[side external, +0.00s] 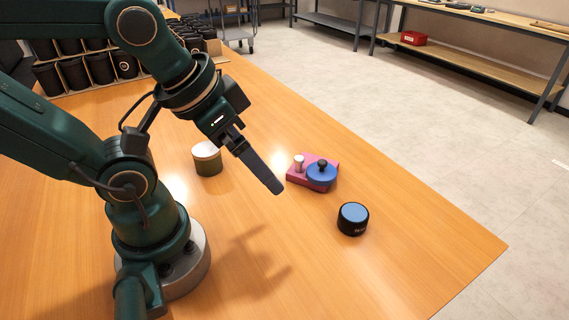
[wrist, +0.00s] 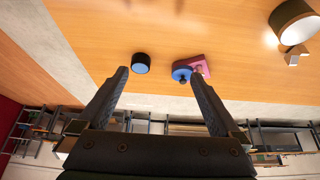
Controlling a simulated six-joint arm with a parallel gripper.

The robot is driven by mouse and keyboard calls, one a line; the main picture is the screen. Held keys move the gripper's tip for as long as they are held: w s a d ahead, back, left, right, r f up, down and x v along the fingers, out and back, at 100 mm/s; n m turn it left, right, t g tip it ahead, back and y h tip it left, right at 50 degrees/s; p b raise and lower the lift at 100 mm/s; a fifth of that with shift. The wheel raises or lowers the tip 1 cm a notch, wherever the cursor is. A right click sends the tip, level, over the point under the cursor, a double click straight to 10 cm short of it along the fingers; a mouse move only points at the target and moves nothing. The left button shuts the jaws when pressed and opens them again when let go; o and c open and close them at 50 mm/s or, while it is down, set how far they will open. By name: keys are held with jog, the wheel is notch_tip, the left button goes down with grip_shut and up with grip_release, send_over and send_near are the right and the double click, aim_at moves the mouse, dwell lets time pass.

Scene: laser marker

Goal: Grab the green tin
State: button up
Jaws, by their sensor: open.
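The green tin (side external: 208,164) stands upright on the wooden table, left of my gripper in the side view. Its lid is pale and its lower side dark green. In the wrist view the tin (wrist: 293,21) is at the upper right, partly cut off by the frame edge. My gripper (side external: 276,188) is above the table, apart from the tin, pointing down to the right. In the wrist view my gripper (wrist: 159,75) has its two fingers spread with nothing between them.
A pink block with a blue round part (side external: 320,174) and a black cylinder with a blue top (side external: 353,218) stand on the table (side external: 420,250) to the right. Several black cups (side external: 75,72) sit in boxes at the back left.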

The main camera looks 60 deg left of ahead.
dwell(0.4)
notch_tip(320, 180, up, 5)
jog(key=m+g+y, duration=0.8)
jog(key=m+y, duration=0.6)
jog(key=m, duration=0.3)
send_over(212, 158)
jog(key=d, duration=0.1)
jog(key=shift+n+h, duration=0.3)
jog(key=f, duration=1.7)
jog(key=shift+w, duration=0.2)
jog(key=shift+f, duration=0.6)
jog(key=shift+x, duration=2.5)
